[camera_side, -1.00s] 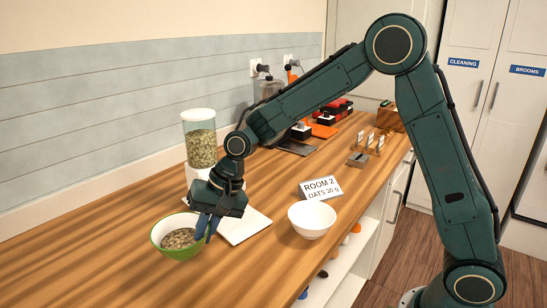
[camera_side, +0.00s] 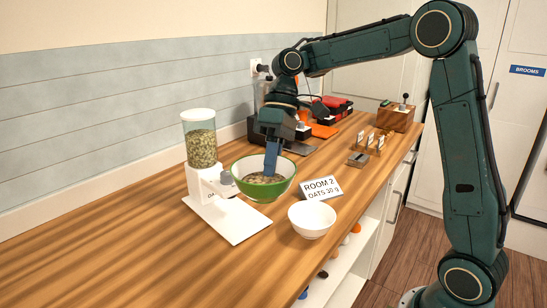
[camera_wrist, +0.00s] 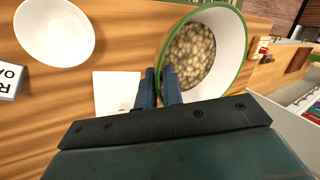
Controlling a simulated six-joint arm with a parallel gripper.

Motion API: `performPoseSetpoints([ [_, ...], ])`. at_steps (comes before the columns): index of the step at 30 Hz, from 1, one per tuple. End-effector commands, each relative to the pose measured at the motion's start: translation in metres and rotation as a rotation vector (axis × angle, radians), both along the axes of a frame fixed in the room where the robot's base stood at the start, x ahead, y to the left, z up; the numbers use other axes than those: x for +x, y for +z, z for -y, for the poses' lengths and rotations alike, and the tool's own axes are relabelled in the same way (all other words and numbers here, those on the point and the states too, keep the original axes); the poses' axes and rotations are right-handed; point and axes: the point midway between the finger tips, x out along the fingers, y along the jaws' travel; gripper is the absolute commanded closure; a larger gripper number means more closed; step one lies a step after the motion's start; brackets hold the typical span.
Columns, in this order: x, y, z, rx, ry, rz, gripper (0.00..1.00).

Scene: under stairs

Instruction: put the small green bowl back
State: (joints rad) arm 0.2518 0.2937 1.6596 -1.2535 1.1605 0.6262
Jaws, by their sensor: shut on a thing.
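The green bowl (camera_side: 258,193), white inside and holding a layer of pale flakes or grains, is in my gripper (camera_side: 271,172). It seems held above the counter, right of the dispenser (camera_side: 202,150), and looks about level. In the wrist view the bowl (camera_wrist: 232,30) is at upper right, and my gripper's fingers (camera_wrist: 160,85) are shut at its near rim. The fingertips partly hide the rim in both views. The dispenser has a clear grain-filled container and a white base plate (camera_side: 235,225), which the bowl partly overlaps in the side view.
A white bowl (camera_side: 312,222) stands on the wooden counter (camera_side: 150,250), near its front edge. Beside it is a card (camera_side: 321,188) reading "ROOM 2 OATS 30 g". Small labelled holders (camera_side: 368,145), a wooden box (camera_side: 396,117) and red-black cases (camera_side: 330,108) are farther back. The counter's left part is clear.

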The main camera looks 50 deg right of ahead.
Motion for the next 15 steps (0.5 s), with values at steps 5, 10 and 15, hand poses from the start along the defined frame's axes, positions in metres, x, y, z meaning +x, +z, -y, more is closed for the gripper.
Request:
performPoseSetpoints([
  [5,-0.007,0.007,0.014,0.001,0.061,0.0,1.0],
  [10,-0.011,0.01,0.021,0.001,0.093,0.0,1.0],
  [15,-0.013,0.011,0.023,0.0,0.102,0.0,1.0],
])
